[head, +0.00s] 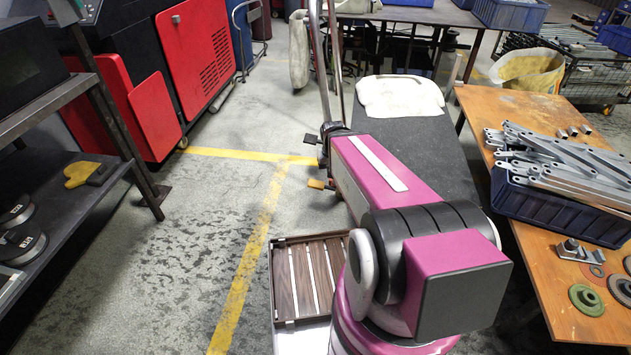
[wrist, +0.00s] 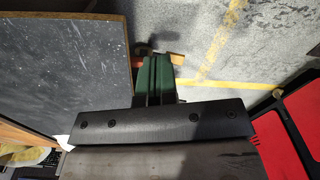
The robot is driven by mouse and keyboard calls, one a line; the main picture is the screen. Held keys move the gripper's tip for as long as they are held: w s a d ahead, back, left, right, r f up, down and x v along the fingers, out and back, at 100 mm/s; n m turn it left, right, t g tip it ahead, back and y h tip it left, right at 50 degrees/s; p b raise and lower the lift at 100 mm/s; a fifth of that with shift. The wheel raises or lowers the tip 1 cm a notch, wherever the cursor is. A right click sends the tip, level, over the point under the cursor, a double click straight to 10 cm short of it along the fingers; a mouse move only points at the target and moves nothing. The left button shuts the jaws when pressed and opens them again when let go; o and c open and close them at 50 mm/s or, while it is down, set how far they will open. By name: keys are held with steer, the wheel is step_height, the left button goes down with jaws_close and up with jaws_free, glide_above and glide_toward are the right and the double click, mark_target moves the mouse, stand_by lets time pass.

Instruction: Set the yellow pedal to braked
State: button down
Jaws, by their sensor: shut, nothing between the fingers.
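The yellow pedal (head: 316,184) is a small orange-yellow tab low by the floor, left of my arm in the head view. Whether the pedal is up or pressed down is not clear.
A dark platform (head: 408,125) with a white cloth (head: 400,96) lies beside my arm. A wooden table (head: 545,285) with a blue bin of brackets (head: 555,213) stands right. A dark shelf (head: 75,215) stands left. The floor with yellow lines (head: 240,290) is clear between.

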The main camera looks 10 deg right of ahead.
steer(key=w+f+m+t, duration=0.1)
steer(key=w+f, duration=0.5)
steer(key=w, duration=0.3)
steer(key=w+f+m+t, duration=0.1)
steer(key=w+f, duration=0.5)
steer(key=w, duration=0.3)
steer(key=m+t, duration=0.1)
glide_above(315, 183)
steer(key=s, duration=0.4)
step_height(315, 183, down, 10)
steer(key=shift+d+f, duration=0.15)
steer(key=shift+d, duration=0.1)
steer(key=x, duration=1.2)
steer(key=shift+s+a+f, duration=0.2)
steer(key=shift+a+f, duration=0.05)
steer(key=shift+f, duration=0.2)
steer(key=shift+a+f, duration=0.1)
steer(key=shift+f, duration=0.45)
